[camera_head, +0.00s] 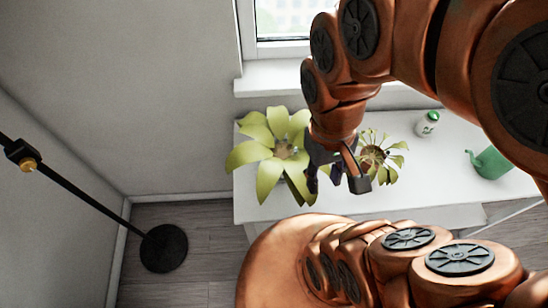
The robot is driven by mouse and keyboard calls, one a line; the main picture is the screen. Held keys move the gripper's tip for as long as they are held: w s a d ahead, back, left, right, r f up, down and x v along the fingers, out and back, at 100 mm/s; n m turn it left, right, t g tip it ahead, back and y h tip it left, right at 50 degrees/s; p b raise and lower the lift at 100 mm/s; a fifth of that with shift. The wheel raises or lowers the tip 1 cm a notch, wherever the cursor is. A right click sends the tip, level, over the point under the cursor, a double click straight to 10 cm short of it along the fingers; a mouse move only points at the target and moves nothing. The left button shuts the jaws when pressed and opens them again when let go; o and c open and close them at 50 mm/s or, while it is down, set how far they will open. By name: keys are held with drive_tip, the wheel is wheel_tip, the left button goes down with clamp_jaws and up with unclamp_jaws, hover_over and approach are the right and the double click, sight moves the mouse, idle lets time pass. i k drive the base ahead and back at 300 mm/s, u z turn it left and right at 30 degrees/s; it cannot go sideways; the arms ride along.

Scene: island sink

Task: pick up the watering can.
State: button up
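The green watering can (491,163) stands on the white table at the right, its spout pointing left. My arm hides part of its right side. My gripper (335,188) is over the table's middle, well to the left of the can, with the two plants close by it in the picture. Its dark fingers are spread apart with a gap between them, and I see nothing held there.
A large yellow-green plant (270,150) and a smaller plant (377,157) are on the white table (250,207). A small white jar with a green lid (427,124) stands between the smaller plant and the can. A black lamp base (164,248) is on the floor at left.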

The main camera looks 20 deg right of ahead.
sight(491, 166)
drive_tip(key=u, duration=1.35)
drive_tip(key=k, duration=2.05)
drive_tip(key=z, duration=1.65)
